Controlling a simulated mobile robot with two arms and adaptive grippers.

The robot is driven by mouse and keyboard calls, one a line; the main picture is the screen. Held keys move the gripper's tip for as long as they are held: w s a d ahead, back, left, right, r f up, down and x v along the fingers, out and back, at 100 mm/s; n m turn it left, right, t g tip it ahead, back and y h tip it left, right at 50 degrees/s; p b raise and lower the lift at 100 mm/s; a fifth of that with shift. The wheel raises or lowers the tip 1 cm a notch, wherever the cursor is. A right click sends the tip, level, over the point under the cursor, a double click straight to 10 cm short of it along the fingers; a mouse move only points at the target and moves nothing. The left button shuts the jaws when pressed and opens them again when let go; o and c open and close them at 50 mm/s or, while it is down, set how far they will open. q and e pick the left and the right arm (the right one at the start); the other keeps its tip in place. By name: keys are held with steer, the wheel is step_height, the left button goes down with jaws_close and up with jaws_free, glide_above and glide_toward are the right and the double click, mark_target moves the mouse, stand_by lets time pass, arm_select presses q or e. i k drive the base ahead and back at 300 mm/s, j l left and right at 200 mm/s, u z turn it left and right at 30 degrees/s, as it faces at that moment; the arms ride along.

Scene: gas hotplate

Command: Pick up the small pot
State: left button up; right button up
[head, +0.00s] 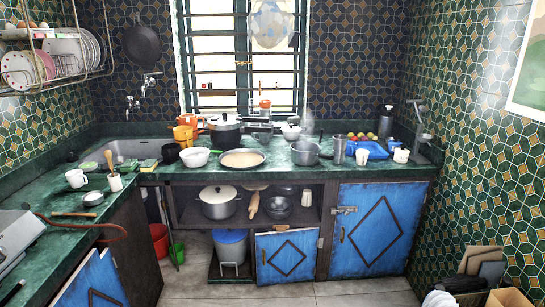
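Several pots are in the head view, and I cannot tell which one is the small pot. A grey metal pot (305,153) stands upright on the green back counter, right of centre, and looks open at the top. A larger dark pot with a lid (225,132) stands behind and left of it. A light-lidded pot (218,204) sits on the open shelf below the counter. Neither of my grippers can be made out in this view, and nothing is seen touching these pots.
A shallow pan (242,158) and a white bowl (194,157) lie left of the grey pot. A metal cup (338,150) and a blue tray (375,149) are to its right. The hotplate (15,236) is on the left counter. The floor (340,291) in front is clear.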

mark_target(301, 156)
steer(key=i+z, duration=0.2)
steer(key=i, duration=0.25)
steer(key=i+z, duration=0.2)
steer(key=i, duration=0.3)
steer(key=i+z, duration=0.2)
steer(key=i, duration=0.25)
steer(key=i+j+z, duration=0.2)
steer(key=i, duration=0.25)
steer(key=i+j+z, duration=0.2)
steer(key=i, duration=0.25)
steer(key=i+j+z, duration=0.15)
steer(key=i, duration=0.15)
